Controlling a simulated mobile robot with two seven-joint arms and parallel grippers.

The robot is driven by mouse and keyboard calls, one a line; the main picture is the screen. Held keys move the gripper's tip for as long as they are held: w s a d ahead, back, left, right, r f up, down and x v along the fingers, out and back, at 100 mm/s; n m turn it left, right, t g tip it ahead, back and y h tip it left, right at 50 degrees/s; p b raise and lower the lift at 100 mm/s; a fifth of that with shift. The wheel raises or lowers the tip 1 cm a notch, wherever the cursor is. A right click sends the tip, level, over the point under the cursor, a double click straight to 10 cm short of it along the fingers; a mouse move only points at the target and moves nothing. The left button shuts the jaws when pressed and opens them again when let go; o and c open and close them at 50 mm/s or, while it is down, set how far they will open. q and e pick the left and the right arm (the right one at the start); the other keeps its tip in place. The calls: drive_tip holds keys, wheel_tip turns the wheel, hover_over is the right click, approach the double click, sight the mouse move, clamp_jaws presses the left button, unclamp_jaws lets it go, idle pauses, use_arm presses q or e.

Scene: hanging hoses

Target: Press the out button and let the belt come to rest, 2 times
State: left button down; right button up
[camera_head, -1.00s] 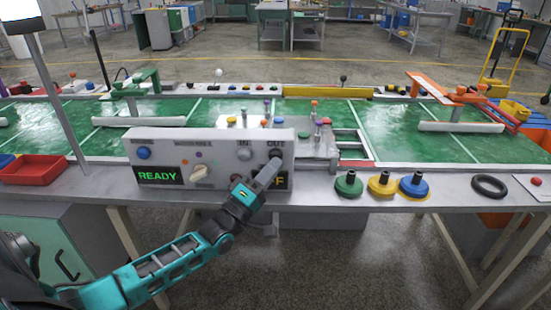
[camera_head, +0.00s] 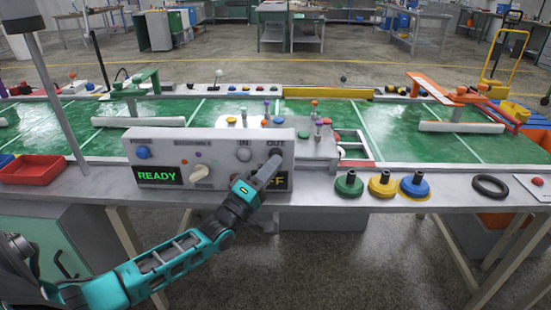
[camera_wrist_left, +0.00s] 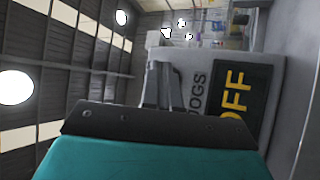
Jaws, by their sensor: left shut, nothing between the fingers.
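The control panel (camera_head: 210,172) is a pale grey box at the front of the bench. Its out button (camera_head: 275,154) is at the upper right, under the OUT label and largely hidden by my left gripper (camera_head: 271,168). That gripper is shut and empty, its fingers up against the panel front. I cannot tell whether they touch the button. A green READY display (camera_head: 158,175) is lit on the left, and an OFF display (camera_wrist_left: 240,104) on the right is partly covered. The green belt (camera_head: 410,125) lies behind the panel. My right gripper is not in view.
The in button (camera_head: 244,154) is beside OUT; a pale knob (camera_head: 200,172) and blue button (camera_head: 144,153) are further left. Green (camera_head: 349,184), yellow (camera_head: 382,184) and blue (camera_head: 415,185) discs and a black ring (camera_head: 490,186) lie right. A red tray (camera_head: 32,169) is far left.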

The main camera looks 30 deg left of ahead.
use_arm(q)
drive_tip(key=shift+s+r, duration=0.1)
drive_tip(key=shift+s+d+p, duration=0.5)
drive_tip(key=shift+s+p, duration=0.15)
drive_tip(key=shift+s, duration=0.05)
drive_tip(key=s+d+p, duration=0.1)
drive_tip(key=s+p, duration=0.1)
drive_tip(key=s, duration=0.1)
drive_tip(key=s+d+p, duration=0.1)
drive_tip(key=shift+s+d, duration=0.15)
drive_tip(key=shift+d, duration=0.15)
